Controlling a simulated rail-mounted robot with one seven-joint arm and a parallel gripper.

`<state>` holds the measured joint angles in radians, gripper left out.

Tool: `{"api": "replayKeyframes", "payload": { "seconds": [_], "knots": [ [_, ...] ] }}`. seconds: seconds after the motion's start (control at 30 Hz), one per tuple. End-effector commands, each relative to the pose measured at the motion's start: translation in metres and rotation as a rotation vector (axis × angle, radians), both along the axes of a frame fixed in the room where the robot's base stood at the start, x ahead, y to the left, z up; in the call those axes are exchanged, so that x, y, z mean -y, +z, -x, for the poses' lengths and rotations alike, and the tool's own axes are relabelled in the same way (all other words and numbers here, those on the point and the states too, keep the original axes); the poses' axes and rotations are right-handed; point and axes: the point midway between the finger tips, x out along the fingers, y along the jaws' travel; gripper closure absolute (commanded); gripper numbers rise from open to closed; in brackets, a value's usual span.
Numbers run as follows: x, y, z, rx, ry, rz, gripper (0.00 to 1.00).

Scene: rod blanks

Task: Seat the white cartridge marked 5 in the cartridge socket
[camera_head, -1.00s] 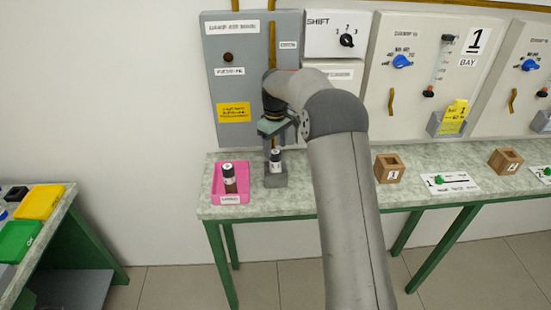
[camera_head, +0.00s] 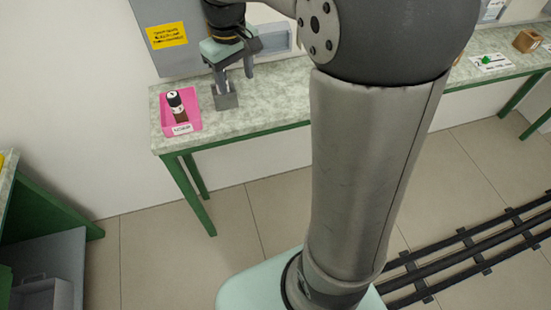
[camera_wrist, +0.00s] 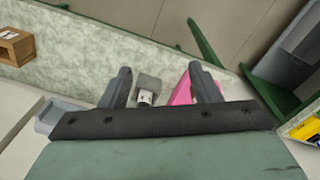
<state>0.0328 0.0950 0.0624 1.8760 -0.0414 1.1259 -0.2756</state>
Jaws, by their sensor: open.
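The grey socket block (camera_head: 226,101) stands on the bench beside the pink tray. In the wrist view the grey block (camera_wrist: 149,82) shows with a white-topped cartridge (camera_wrist: 146,97) at it, between my fingers; its number cannot be read. In the head view this cartridge is hidden by my gripper. My gripper (camera_head: 235,77) is open just above the block, fingers pointing down; the wrist view also shows its two fingers (camera_wrist: 160,72) apart.
A grey panel with a yellow label (camera_head: 166,34) rises behind the bench (camera_head: 275,104). Floor rails (camera_head: 465,252) run at lower right.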

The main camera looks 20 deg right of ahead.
Motion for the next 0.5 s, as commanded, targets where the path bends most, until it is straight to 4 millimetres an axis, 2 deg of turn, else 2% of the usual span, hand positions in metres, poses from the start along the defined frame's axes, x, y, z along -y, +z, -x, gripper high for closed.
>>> {"api": "replayKeyframes", "payload": {
  "seconds": [0.03,0.1,0.2,0.33,0.4,0.5],
  "knots": [
    [0.001,-0.002,0.039,0.010,-0.049,-0.003,0.43],
    [0.003,-0.013,0.086,0.021,-0.122,-0.011,0.43],
    [0.004,-0.032,0.142,0.032,-0.212,-0.028,0.43],
    [0.004,-0.055,0.190,0.039,-0.290,-0.045,0.43],
    [0.004,-0.062,0.203,0.042,-0.313,-0.051,0.43],
    [0.004,-0.067,0.211,0.041,-0.328,-0.054,0.43]
  ]
}}
